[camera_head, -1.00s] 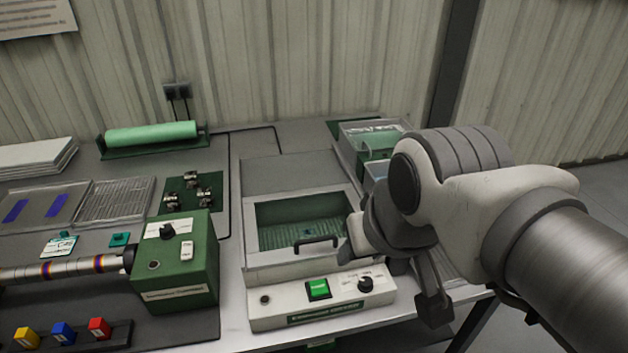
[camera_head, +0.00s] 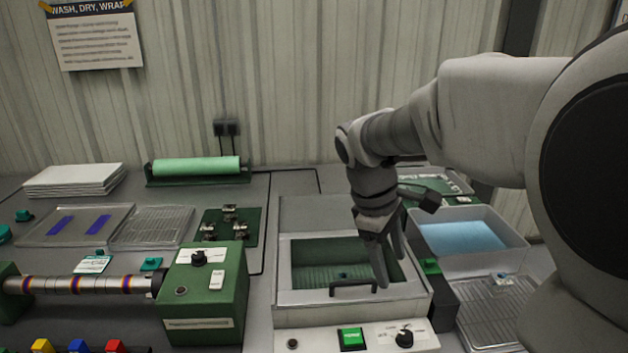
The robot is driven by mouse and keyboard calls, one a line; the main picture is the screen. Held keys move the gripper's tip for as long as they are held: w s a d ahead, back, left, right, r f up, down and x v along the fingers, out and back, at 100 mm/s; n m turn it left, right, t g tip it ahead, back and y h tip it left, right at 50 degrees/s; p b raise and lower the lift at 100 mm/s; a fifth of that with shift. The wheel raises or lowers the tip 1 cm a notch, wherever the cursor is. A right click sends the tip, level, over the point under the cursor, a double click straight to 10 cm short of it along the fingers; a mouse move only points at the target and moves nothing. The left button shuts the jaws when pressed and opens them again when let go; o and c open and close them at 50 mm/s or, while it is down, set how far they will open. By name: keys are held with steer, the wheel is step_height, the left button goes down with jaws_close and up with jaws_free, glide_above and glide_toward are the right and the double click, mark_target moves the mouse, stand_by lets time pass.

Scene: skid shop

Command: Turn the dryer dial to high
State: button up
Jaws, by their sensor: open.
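A white machine (camera_head: 300,318) with a windowed lid, dark handle and green lit switch stands in the middle of the bench. A black dial (camera_head: 404,338) is at the right of its front panel; it looks like the dryer dial, but the panel lettering is too small to read. A green box (camera_head: 210,290) to the left also has a black dial (camera_head: 198,258) on a white plate. My gripper (camera_head: 388,268) is open and points down in front of the white machine's window, right of the handle. It is above the black dial in the picture, apart from it, and looks empty.
A grey tub of blue liquid (camera_head: 468,240) and a wire rack (camera_head: 497,306) are at the right. A striped shaft (camera_head: 85,285) joins the green box. A green roll (camera_head: 195,166) and white stack (camera_head: 75,179) lie at the back. Coloured blocks sit front left.

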mark_target(405, 334)
steer(key=w+d+f+n+g+h+b, duration=0.1)
steer(key=w+f+n+g+b, duration=0.1)
steer(key=w+f+n, duration=0.35)
steer(key=shift+m, duration=0.85)
steer(key=b+x, duration=0.1)
steer(key=x, duration=0.5)
steer(key=b+x, duration=0.1)
steer(key=x, duration=0.6)
steer(key=b+x, duration=0.2)
steer(key=x, duration=0.4)
steer(key=shift+w+a+f, duration=0.25)
steer(key=shift+w+f, duration=0.1)
steer(key=shift+f, duration=0.15)
jaws_close()
